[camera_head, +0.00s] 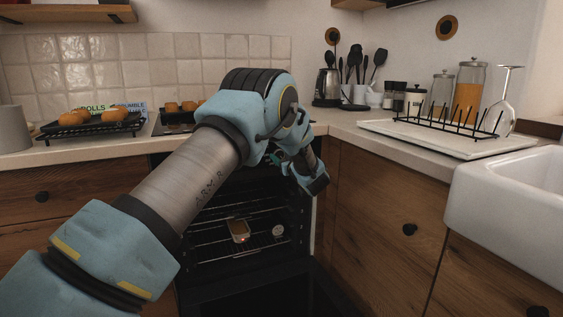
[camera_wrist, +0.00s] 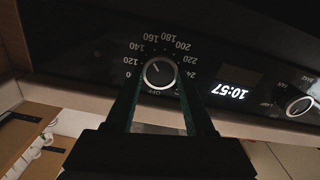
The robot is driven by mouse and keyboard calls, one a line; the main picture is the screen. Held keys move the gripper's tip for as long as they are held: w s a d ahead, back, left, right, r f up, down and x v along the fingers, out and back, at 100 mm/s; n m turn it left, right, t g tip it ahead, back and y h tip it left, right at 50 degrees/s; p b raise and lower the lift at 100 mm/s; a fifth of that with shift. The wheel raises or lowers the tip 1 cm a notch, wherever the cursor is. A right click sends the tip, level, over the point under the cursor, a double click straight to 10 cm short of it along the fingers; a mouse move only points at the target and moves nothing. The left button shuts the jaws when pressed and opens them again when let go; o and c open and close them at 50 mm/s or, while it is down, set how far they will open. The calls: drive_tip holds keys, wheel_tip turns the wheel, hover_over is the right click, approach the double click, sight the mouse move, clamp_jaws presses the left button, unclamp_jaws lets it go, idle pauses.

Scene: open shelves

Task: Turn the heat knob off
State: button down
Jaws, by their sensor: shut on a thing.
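The heat knob (camera_wrist: 160,73) is a round dial with a light rim, ringed by temperature numbers, on the black oven panel. It shows in the wrist view between the fingertips of my gripper (camera_wrist: 159,84). My gripper is shut on the knob, one finger on each side. The knob's pointer line is tilted up and to the left in that view, away from the OFF mark below the knob. In the head view my gripper (camera_head: 272,156) is at the oven's upper front, and my arm hides the knob and most of the panel.
A second knob (camera_wrist: 299,106) and the lit clock (camera_wrist: 229,91) are beside the heat knob. The oven (camera_head: 215,262) stands open, with racks holding a small dish (camera_head: 239,230). The counter (camera_head: 75,153) above holds bread racks and a dish rack (camera_head: 450,122). A sink (camera_head: 515,190) is at right.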

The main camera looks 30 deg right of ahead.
drive_tip(key=n+b, duration=0.7)
drive_tip(key=shift+a+f, duration=0.15)
drive_tip(key=shift+f, duration=0.2)
drive_tip(key=shift+f+n+b, duration=0.2)
drive_tip(key=shift+n+b, duration=10.1)
drive_tip(key=shift+b, duration=1.1)
drive_tip(key=shift+r, duration=0.1)
drive_tip(key=shift+c, duration=1.3)
unclamp_jaws()
drive_tip(key=s+a+p, duration=0.1)
drive_tip(key=s, duration=0.9)
drive_tip(key=shift+s+p, duration=0.3)
drive_tip(key=shift+s, duration=0.1)
